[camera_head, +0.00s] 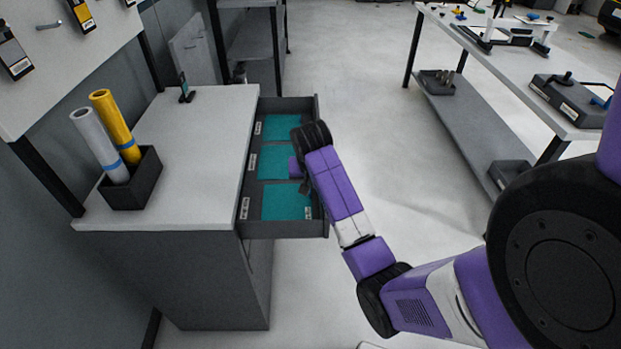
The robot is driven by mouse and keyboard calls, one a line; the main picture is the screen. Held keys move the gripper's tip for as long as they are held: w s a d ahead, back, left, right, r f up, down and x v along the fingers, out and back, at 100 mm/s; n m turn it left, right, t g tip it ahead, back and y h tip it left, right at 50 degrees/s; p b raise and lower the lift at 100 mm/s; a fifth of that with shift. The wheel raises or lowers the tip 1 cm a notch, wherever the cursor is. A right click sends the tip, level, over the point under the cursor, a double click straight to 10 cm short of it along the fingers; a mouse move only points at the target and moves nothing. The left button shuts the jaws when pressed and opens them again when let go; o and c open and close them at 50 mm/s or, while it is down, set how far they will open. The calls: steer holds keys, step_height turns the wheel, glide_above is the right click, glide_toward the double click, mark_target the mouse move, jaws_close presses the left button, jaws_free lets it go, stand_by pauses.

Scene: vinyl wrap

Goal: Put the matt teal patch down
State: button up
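Three teal patches show in the open dark drawer: a far one (281,126), a middle one (273,160) and a near one (285,201). They look flat and much the same colour. I cannot tell which is matt, as the labels are too small to read. My gripper (302,186) is over the right part of the drawer, near the boundary between the middle and near patches. The wrist hides part of the middle patch. The fingers are small and dark, so I cannot tell whether they are open or hold anything.
The drawer (270,230) juts right from a white-topped cabinet (200,150). On the cabinet stand a dark holder (133,185) with a grey roll (97,143) and a yellow roll (113,122), and a small dark stand (185,92). A workbench (500,55) stands right, with open floor between.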

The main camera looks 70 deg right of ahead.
steer(key=shift+v, duration=1.75)
steer(key=shift+f, duration=0.1)
